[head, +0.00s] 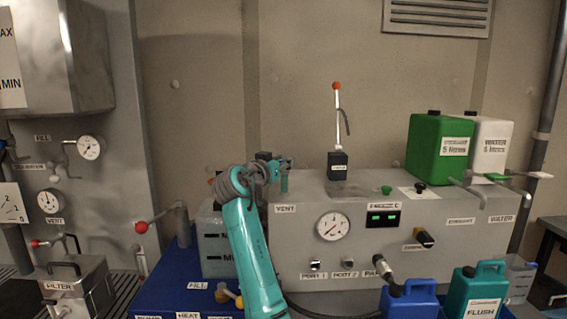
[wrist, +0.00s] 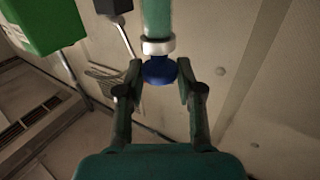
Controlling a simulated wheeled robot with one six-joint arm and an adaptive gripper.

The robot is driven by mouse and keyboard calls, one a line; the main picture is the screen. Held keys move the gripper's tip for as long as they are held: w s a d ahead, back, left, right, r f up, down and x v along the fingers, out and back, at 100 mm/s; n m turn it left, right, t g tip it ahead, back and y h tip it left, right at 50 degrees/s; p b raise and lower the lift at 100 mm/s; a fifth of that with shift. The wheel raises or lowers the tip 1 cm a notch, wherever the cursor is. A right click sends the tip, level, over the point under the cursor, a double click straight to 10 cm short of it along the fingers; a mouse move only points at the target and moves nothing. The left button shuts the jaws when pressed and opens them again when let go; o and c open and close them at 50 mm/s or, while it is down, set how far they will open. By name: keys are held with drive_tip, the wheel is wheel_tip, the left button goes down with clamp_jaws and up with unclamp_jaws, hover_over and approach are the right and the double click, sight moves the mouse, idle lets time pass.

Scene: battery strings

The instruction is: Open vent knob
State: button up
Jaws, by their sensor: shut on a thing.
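The vent knob (wrist: 160,71) is a round blue knob below a white collar on a teal pipe (wrist: 158,18) in the wrist view. My gripper (wrist: 159,78) has one finger on each side of the knob and is shut on it. In the head view my gripper (head: 284,163) is at the top of a short teal post (head: 284,183) at the left end of the grey machine, above the VENT label (head: 286,209). The knob itself is hidden by the gripper in the head view.
The grey machine (head: 450,238) carries a gauge (head: 333,226), a black box with a red-tipped lever (head: 337,160), and a green canister (head: 437,146) beside a white one (head: 490,144). A red-ended lever (head: 142,227) stands left of my arm. Blue (head: 408,300) and teal jugs (head: 474,290) stand in front.

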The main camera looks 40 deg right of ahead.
drive_tip(key=shift+w+m+g+h, duration=0.2)
drive_tip(key=shift+m+g+h, duration=0.5)
drive_tip(key=shift+m+g, duration=0.9)
drive_tip(key=shift+g, duration=0.7)
drive_tip(key=o, duration=1.1)
drive_tip(key=shift+f, duration=0.1)
wheel_tip(320, 180, up, 10)
drive_tip(key=shift+r, duration=0.1)
